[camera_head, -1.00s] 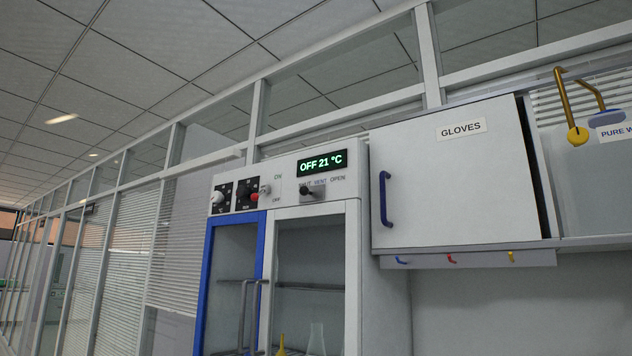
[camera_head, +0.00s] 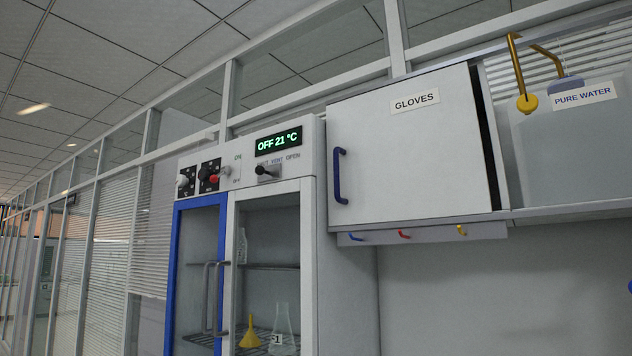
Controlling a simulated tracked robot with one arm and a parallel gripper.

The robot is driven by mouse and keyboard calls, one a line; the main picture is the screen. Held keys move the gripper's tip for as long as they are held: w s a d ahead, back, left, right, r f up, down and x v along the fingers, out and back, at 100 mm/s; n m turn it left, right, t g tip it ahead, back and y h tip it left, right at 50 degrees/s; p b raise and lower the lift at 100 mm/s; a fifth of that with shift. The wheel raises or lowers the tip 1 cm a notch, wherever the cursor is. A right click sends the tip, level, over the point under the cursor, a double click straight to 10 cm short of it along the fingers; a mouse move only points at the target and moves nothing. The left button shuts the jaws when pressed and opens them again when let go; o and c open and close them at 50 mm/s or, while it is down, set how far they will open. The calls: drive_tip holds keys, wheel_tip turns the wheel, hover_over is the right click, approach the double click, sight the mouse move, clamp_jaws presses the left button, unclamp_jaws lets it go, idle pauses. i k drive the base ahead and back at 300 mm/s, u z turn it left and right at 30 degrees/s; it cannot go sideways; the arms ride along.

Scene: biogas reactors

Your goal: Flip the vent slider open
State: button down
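The vent slider (camera_head: 264,171) is a small dark knob on a grey plate, on the top panel of a white cabinet with glass doors. The labels around it read VENT in the middle and OPEN at its right; the left word is partly hidden. The knob sits toward the left of the plate, away from OPEN. Above it a green display (camera_head: 279,142) reads OFF 21 °C. My gripper is not visible in the frame, so nothing shows touching the slider.
Left of the slider are two dials (camera_head: 208,175) and a red-tipped ON/OFF switch (camera_head: 222,172). A GLOVES cabinet (camera_head: 412,150) with a blue handle juts out at the right, with colored hooks below. A PURE WATER tank (camera_head: 575,130) stands farther right. Flasks and a yellow funnel (camera_head: 250,334) are behind the glass.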

sight(271, 172)
drive_tip(key=z, duration=0.1)
drive_tip(key=i, duration=1.35)
drive_tip(key=u, duration=0.55)
